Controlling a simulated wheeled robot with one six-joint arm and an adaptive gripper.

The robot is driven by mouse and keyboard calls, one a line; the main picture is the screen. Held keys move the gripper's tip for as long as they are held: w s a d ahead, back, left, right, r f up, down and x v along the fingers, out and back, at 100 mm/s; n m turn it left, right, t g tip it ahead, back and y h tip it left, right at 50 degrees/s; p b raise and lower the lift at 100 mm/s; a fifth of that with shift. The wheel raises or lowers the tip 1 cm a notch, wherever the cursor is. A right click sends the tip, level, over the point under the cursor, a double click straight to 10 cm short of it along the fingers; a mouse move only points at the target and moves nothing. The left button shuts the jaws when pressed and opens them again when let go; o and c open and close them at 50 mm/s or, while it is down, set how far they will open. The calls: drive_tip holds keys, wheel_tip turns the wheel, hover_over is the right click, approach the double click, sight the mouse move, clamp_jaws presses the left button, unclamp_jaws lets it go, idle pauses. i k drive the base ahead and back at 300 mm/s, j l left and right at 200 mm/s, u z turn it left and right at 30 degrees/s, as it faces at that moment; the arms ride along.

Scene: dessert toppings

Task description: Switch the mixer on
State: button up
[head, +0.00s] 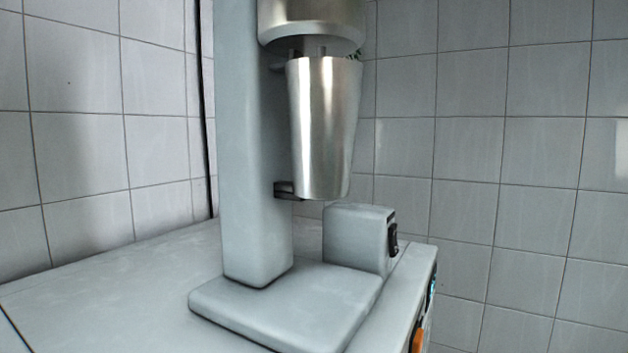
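The mixer (254,150) stands upright on a grey counter, with a flat base (290,305) and a tall column. A shiny metal cup (323,130) hangs under its metal head (312,22), held off the base by a small dark bracket (287,191). A grey box (354,238) stands at the back right of the base, and a black rocker switch (393,240) is on its right face. The switch shows nearly edge-on, so I cannot tell its position. My gripper is not in view.
The grey counter (110,285) is bare to the left of the mixer. Its right edge lies close beside the mixer base. An orange item (418,341) and a blue-lit spot (432,288) show on the counter's right side. White tiled walls (500,150) stand behind.

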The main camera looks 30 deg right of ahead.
sight(394, 251)
drive_tip(key=k+j+z, duration=0.7)
drive_tip(key=i+j, duration=0.05)
drive_tip(key=j, duration=0.05)
